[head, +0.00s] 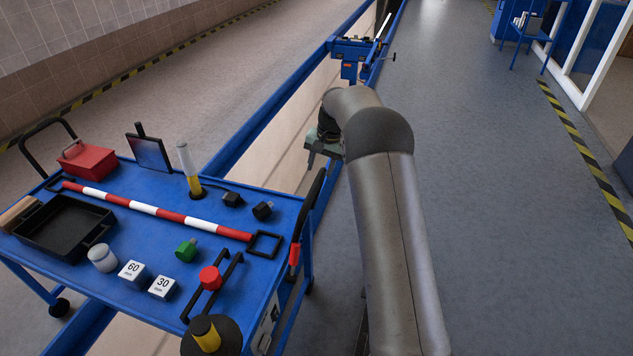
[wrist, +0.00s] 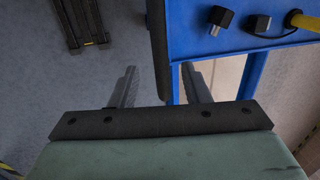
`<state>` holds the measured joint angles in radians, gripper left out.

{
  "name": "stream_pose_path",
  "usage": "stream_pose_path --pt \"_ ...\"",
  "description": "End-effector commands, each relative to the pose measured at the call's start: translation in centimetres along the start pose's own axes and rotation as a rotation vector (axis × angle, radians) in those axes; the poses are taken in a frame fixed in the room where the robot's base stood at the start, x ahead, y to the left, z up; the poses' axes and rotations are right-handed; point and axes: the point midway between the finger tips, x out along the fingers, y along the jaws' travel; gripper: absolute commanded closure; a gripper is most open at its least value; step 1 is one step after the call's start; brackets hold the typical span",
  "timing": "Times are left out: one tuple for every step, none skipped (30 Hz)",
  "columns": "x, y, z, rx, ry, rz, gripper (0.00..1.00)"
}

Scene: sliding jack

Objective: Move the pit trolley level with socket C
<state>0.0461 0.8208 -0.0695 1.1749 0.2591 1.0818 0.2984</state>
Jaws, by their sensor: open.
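A blue trolley (head: 262,275) with a tool-laden top stands across the pit at the lower left. A dark upright handle (head: 307,212) rises at its right end. In the wrist view the trolley's blue top (wrist: 185,45) shows at upper right, with the dark handle (wrist: 157,45) along its edge. My gripper (wrist: 160,75) is open, and the handle appears between its two fingers in that picture; I cannot tell whether they touch it. In the head view my grey-green gripper body (head: 322,146) is partly hidden by my arm. I cannot identify socket C.
The trolley carries a red box (head: 87,160), a black tray (head: 65,227), a red-white bar (head: 150,209) and several small items. A blue jack unit (head: 355,52) sits farther along the blue-edged pit. The floor on the right (head: 490,200) is clear up to the striped line.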

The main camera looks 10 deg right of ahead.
Motion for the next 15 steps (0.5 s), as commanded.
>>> stream_pose_path --pt "1.2 0.0 0.1 0.001 -0.005 0.002 0.57" --pt "1.8 0.0 0.1 0.001 -0.005 0.002 0.57" --pt "2.6 0.0 0.1 0.001 -0.005 0.002 0.57" --pt "3.2 0.0 0.1 0.001 -0.004 0.001 0.57" --pt "3.7 0.0 0.1 0.001 -0.004 0.001 0.57" --pt "4.4 0.0 0.1 0.001 -0.003 0.001 0.57" --pt "4.8 0.0 0.1 0.001 -0.003 0.001 0.57" --pt "5.2 0.0 0.1 0.001 -0.002 0.001 0.57" --pt "5.6 0.0 0.1 0.0 -0.002 0.001 0.57" --pt "6.0 0.0 0.0 0.0 -0.002 0.001 0.57" --pt "6.2 0.0 0.0 0.0 -0.001 0.001 0.57" --pt "6.5 0.0 0.0 0.0 -0.001 0.001 0.57" --pt "6.7 0.0 0.0 0.0 -0.001 0.001 0.57" --pt "6.8 0.0 0.0 0.0 -0.001 0.001 0.57" --pt "6.9 0.0 0.0 0.0 -0.001 0.0 0.57"
